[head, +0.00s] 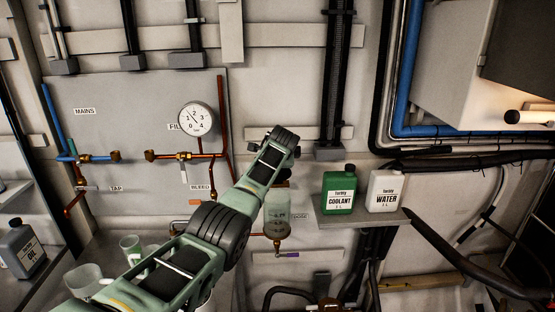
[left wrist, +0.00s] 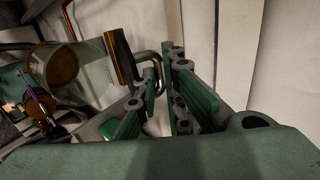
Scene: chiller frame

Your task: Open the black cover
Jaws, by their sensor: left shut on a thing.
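A clear vessel (head: 277,212) with a level scale hangs on the back wall, and a dark cover (head: 283,176) shows at its top, mostly behind my gripper. My left gripper (head: 286,148) is at the cover, its fingertips hidden in the head view. In the left wrist view the left gripper (left wrist: 165,85) is shut around a bent grey bar (left wrist: 149,58), which seems to be the cover's handle. A brown-lit slab (left wrist: 122,60) stands beside the bar, apparently the cover's edge. The clear vessel (left wrist: 92,68) is at left. My right gripper is in neither view.
A green coolant bottle (head: 338,191) and a white water bottle (head: 385,190) stand on a small shelf (head: 365,220) right of the vessel. A gauge (head: 196,119) and copper pipes are at left. A purple-handled valve (head: 286,254) is below the vessel.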

